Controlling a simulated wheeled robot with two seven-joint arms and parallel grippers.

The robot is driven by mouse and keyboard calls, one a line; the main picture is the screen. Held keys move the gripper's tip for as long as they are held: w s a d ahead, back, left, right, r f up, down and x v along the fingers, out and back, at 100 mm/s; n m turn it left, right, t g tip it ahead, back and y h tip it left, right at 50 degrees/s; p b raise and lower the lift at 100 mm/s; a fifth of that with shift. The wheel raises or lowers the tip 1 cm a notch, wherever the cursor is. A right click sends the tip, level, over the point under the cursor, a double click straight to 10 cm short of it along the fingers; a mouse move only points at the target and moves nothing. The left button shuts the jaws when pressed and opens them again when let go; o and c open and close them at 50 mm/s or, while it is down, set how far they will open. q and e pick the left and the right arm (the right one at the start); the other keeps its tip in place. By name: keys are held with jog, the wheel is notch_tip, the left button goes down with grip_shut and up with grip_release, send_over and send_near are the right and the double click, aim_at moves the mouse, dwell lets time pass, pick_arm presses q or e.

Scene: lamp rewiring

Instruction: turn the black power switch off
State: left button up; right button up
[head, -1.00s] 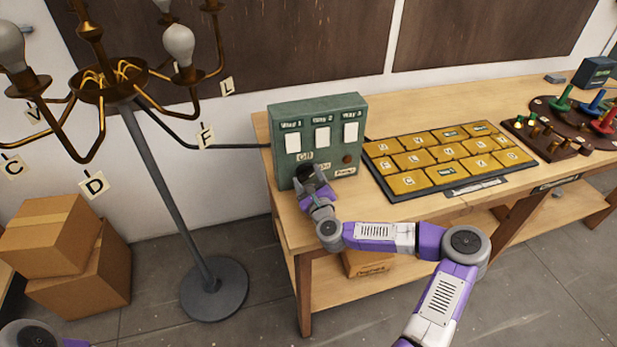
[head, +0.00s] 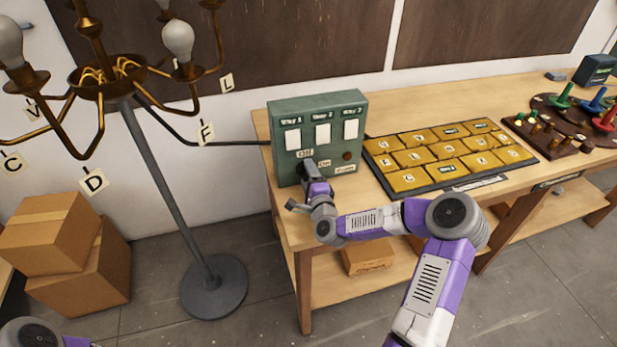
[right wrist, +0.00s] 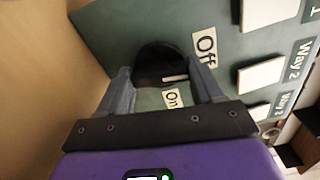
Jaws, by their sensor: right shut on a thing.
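The black power switch (right wrist: 155,62) is a round knob with a short white mark, on the front of the green box (head: 318,110). In the right wrist view it sits between my right gripper's two fingers (right wrist: 160,88). The white mark lies between the "Off" label (right wrist: 205,46) and the "On" label (right wrist: 172,98); I cannot tell which setting it stands at. In the head view my right gripper (head: 307,178) is at the box's lower left, shut on the switch, and mostly hides it. My left gripper is out of view.
Three white rocker switches, marked Way 1 to Way 3, sit above the knob. A tray of yellow tiles (head: 440,157) lies right of the box on the wooden bench (head: 282,215). The brass lamp (head: 105,80) stands left. Cardboard boxes (head: 75,270) stand on the floor.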

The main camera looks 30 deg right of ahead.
jog(key=shift+n, duration=0.6)
jog(key=o, duration=1.1)
jog(key=shift+c, duration=0.2)
jog(key=v, duration=0.7)
jog(key=shift+s, duration=0.3)
